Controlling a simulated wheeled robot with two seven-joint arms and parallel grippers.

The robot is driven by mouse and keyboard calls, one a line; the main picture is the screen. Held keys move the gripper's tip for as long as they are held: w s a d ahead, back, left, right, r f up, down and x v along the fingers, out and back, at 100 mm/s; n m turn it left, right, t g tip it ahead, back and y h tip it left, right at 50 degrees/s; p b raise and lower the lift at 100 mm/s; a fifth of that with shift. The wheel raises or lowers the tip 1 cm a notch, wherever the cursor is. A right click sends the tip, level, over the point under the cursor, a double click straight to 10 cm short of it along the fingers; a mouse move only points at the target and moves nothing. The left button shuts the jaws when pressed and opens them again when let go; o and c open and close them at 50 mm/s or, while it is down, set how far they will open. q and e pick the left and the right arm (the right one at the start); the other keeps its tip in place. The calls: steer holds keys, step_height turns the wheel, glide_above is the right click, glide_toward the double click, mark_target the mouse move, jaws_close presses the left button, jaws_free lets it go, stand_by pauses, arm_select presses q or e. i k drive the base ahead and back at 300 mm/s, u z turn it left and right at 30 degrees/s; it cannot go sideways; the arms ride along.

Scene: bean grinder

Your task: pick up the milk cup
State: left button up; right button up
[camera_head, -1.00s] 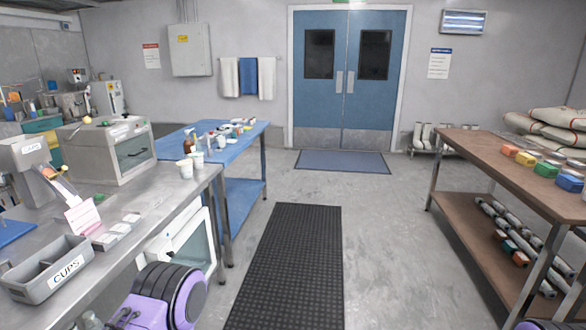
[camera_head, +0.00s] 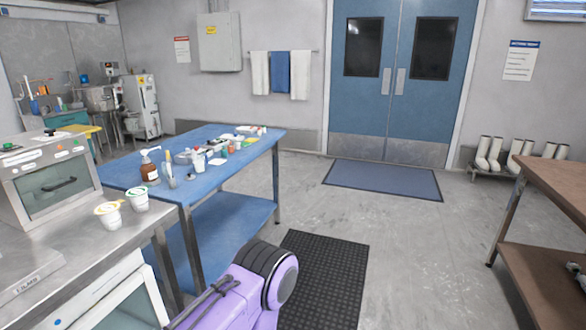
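Two small white cups with printed lids stand upright at the right end of the steel table. The nearer cup (camera_head: 110,214) has a yellowish rim and the farther cup (camera_head: 137,199) a greenish one. They stand close together. I cannot tell from the print which is the milk cup. A purple link of my own arm with a black ringed joint shows at the bottom centre, right of the steel table and apart from the cups. Neither of my grippers is in view.
The steel table (camera_head: 110,246) carries a boxy machine (camera_head: 47,178) left of the cups. Behind it is a blue table (camera_head: 228,165) with a pump bottle (camera_head: 149,168) and several small items. A brown table (camera_head: 555,182) stands at right. The floor between, with a black mat (camera_head: 325,265), is clear.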

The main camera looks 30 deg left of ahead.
mark_target(140, 204)
steer(key=u, duration=0.3)
steer(key=i, duration=1.45)
steer(key=u, duration=1.65)
steer(key=i, duration=1.05)
steer(key=u, duration=0.9)
